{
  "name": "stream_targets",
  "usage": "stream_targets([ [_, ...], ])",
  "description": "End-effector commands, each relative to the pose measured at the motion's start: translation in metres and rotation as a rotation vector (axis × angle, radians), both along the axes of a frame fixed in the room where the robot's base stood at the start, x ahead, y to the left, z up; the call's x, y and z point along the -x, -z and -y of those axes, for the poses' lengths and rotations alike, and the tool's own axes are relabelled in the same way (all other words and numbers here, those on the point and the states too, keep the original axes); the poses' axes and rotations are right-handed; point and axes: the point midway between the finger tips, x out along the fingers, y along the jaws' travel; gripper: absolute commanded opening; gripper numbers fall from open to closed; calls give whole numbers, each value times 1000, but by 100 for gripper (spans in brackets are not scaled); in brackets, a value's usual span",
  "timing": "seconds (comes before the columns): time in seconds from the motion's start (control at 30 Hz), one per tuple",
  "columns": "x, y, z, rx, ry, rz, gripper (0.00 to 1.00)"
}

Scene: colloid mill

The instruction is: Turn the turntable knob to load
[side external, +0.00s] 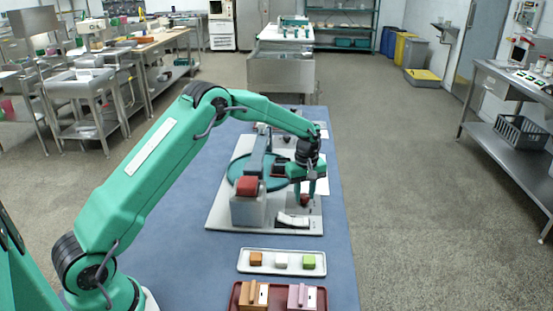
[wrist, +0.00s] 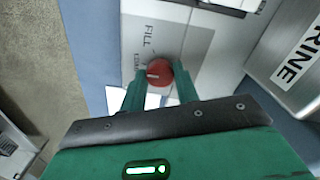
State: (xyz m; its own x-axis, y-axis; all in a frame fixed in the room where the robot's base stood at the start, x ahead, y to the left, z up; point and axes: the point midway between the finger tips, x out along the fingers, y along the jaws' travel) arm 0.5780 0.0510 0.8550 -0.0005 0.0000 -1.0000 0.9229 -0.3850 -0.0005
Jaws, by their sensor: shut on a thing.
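The turntable knob (wrist: 157,71) is round and red with a pale pointer line. In the wrist view it sits on a light panel, its line directed left toward a small label I cannot read clearly. The word FILL is printed above that label. My gripper (wrist: 160,82) has its two green fingers on either side of the knob, shut on it. In the side external view my gripper (side external: 306,190) reaches down over the knob (side external: 304,200) at the right of the grey base plate. The green turntable (side external: 238,172) is partly hidden behind a grey post and my arm.
A black-and-white rocker piece (side external: 292,220) lies in front. A white tray (side external: 262,270) with small blocks and a red tray (side external: 276,309) are nearer. A metal box marked RINE (wrist: 290,75) stands right in the wrist view.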

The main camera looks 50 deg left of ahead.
Motion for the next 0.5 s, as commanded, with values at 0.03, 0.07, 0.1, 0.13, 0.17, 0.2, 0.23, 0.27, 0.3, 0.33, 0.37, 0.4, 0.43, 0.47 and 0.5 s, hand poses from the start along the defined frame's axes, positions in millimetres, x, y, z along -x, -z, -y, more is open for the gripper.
stream_targets([
  [0.03, -1, -2, -1, 0, -4, 4, 8],
  [0.07, -1, -2, -1, 0, -5, 4, 8],
  [0.1, -1, -2, -1, 0, -5, 4, 8],
  [0.13, -1, -2, -1, 0, -6, 4, 8],
  [0.17, -1, -2, -1, 0, -5, 4, 8],
  [0.2, -1, -2, -1, 0, -5, 4, 8],
  [0.23, -1, -2, -1, 0, -5, 4, 8],
  [0.27, -1, -2, -1, 0, -5, 4, 8],
  [0.3, -1, -2, -1, 0, -5, 4, 8],
  [0.33, -1, -2, -1, 0, -5, 4, 8],
  [0.37, -1, -2, -1, 0, -5, 4, 32],
  [0.4, -1, -2, -1, 0, -5, 4, 40],
  [0.43, -1, -2, -1, 0, -5, 4, 46],
  [0.47, -1, -2, -1, 0, -4, 4, 52],
  [0.5, -1, -2, -1, -1, -4, 4, 52],
])
